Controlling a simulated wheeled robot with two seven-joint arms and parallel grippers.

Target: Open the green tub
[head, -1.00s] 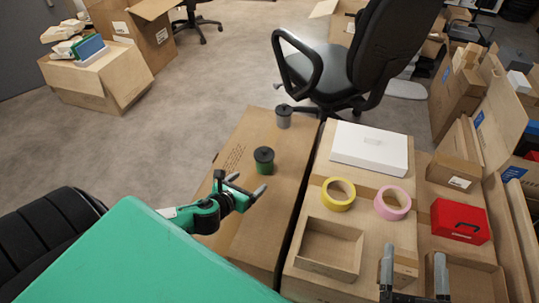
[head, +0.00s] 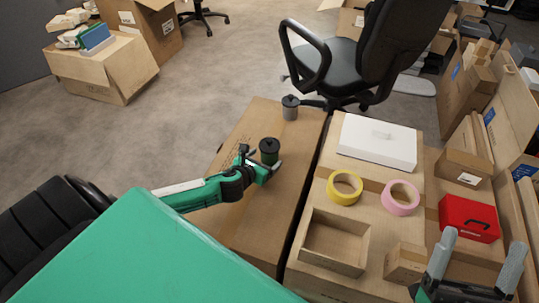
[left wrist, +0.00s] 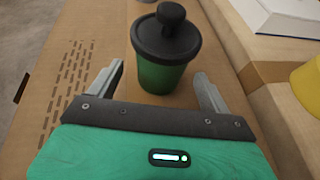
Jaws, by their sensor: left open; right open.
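The green tub (head: 268,158) stands upright on a closed carton (head: 246,217), with a black knobbed lid on top. In the left wrist view the green tub (left wrist: 160,74) sits just ahead of the fingertips, centred between them. My left gripper (head: 262,164) is open around the near side of the tub, partly hiding its lower part in the head view; the left wrist view shows both fingers (left wrist: 158,88) apart, and I cannot tell whether either touches it. My right gripper (head: 481,255) is open and empty at the lower right, near the red box.
A grey lidded tub (head: 290,108) stands further back on the same carton. To the right are a white box (head: 377,142), yellow tape (head: 344,187), pink tape (head: 400,198), an open wooden tray (head: 334,242), a small carton (head: 405,263) and a red box (head: 469,218).

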